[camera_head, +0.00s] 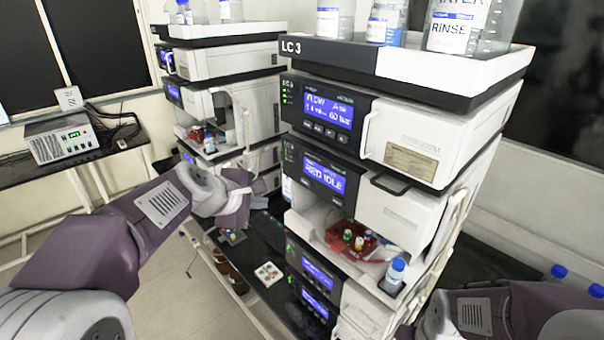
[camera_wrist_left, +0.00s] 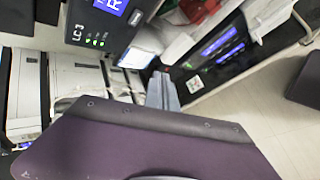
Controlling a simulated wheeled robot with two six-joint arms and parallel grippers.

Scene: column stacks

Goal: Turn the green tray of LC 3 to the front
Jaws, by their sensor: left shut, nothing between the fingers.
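The LC 3 stack (camera_head: 372,150) stands right of centre in the head view. In its open lower bay is a red tray part (camera_head: 352,240) holding several small vials with green, white and yellow tops. No green tray can be made out; what lies deeper in the bay is hidden. My left gripper (camera_head: 262,202) is left of the stack and apart from the bay. It is shut and empty, and its fingers show in the left wrist view (camera_wrist_left: 162,92). My right arm enters at the lower right; its gripper is out of view.
A blue-capped bottle (camera_head: 395,273) stands at the bay's right front. A black handle (camera_head: 390,185) juts out above the bay. Bottles, including a rinse bottle (camera_head: 450,30), stand on top. Another stack (camera_head: 232,62) is behind left. A card with coloured dots (camera_head: 268,273) lies on the dark bench.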

